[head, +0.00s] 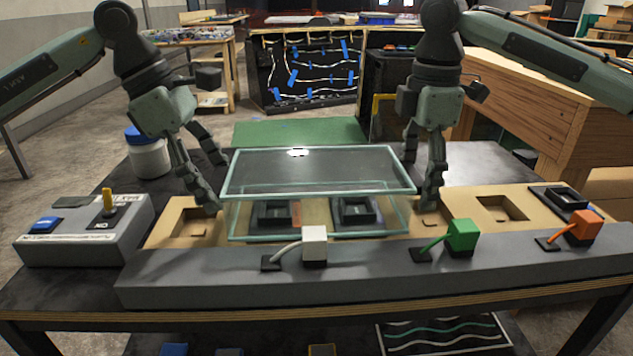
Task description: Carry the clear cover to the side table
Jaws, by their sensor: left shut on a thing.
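The clear cover (318,172), a see-through box with pale green edges, is over two dark sockets (355,212) in the tan board. I cannot tell if its lower rim touches the board. My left gripper (214,184) is at the cover's left side, shut on it. My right gripper (424,182) is at the cover's right side, its fingers pointing down. Whether it grips the cover wall is unclear. Which surface is the side table is not clear; a flat green surface (300,131) lies behind the console table.
A grey ledge with white (315,243), green (462,235) and orange (586,226) plugs runs along the front. A grey switch box (90,240) stands left, a white jar with a blue lid (149,155) behind it. A wooden bench (560,110) stands at right.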

